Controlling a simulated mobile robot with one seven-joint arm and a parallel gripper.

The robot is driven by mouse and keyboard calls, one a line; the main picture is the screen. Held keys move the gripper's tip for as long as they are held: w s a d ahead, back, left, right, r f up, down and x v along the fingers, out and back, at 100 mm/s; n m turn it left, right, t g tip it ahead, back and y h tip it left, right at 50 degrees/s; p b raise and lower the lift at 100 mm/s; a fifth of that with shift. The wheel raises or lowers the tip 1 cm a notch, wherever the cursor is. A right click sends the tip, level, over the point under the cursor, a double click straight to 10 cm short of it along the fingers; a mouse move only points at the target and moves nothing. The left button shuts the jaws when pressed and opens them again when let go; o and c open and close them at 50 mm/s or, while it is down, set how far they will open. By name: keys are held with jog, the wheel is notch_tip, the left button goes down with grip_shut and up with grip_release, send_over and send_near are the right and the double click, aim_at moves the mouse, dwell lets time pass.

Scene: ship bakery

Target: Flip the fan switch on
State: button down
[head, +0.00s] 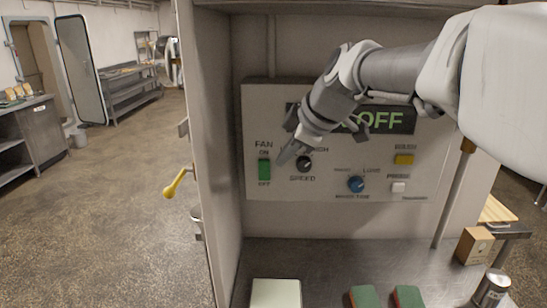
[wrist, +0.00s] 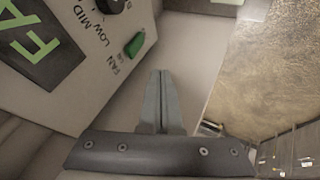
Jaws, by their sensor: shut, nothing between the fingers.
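The fan switch (head: 264,170) is a green rocker at the left of the grey control panel (head: 330,190), under the word FAN, with ON above it and OFF below. Which way it is tilted I cannot tell. It also shows in the wrist view (wrist: 135,44), up and left of my fingertips. My gripper (head: 280,160) is shut and empty, pointing down-left, just right of the switch's upper part in the head view. In the wrist view (wrist: 160,74) the fingertips look apart from the switch. The display (head: 385,120), partly hidden by my arm, shows OFF in green.
A black speed knob (head: 304,164), a blue knob (head: 356,184), a yellow button (head: 403,159) and a white button (head: 398,187) share the panel. A pale block (head: 276,293) and red-green pads (head: 409,297) lie below. A yellow-handled lever (head: 173,186) is outside left.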

jog(key=shift+w+a, duration=0.1)
jog(key=shift+w, duration=0.15)
jog(key=p, duration=0.3)
send_near(264, 170)
jog(key=shift+s+a+x, duration=0.1)
jog(key=shift+x, duration=0.85)
jog(key=shift+s+a+x, duration=0.1)
jog(key=shift+s+x, duration=0.05)
jog(key=shift+x, duration=0.85)
jog(key=shift+s+a+x, duration=0.1)
jog(key=shift+x, duration=0.85)
jog(key=shift+f, duration=0.1)
